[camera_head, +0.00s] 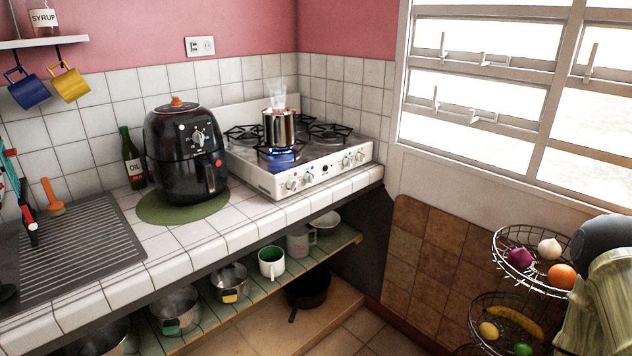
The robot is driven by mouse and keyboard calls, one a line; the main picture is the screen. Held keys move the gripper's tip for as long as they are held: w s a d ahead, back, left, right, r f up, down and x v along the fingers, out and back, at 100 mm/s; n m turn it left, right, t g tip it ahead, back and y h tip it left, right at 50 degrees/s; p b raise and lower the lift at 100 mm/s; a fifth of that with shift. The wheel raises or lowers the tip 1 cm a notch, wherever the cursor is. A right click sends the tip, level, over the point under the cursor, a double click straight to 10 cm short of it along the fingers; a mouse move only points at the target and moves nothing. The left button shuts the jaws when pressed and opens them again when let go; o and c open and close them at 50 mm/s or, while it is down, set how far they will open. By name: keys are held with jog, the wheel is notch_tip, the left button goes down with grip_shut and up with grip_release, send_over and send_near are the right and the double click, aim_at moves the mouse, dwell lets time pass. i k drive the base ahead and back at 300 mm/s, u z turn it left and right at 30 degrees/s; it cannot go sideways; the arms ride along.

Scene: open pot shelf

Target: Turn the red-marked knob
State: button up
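A white gas stove (325,168) stands on the tiled counter in the corner. Its front panel has a left pair of knobs (291,184) and a right pair (347,162), with a small dark dial between them. Tiny reddish marks show near the knobs, but they are too small to tell which knob is the red-marked one or how it is turned. A steaming metal pot (279,129) sits over a lit blue flame (281,156) on the front left burner.
A black air fryer (186,152) on a green mat (163,208) stands left of the stove, beside an oil bottle (131,160). Pots and mugs fill the open shelf (205,318) below. A wire fruit basket (503,262) stands at right. The floor before the stove looks clear.

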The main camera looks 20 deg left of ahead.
aim_at(291, 184)
jog(key=u, duration=0.35)
jog(key=i, duration=0.85)
jog(key=u, duration=0.65)
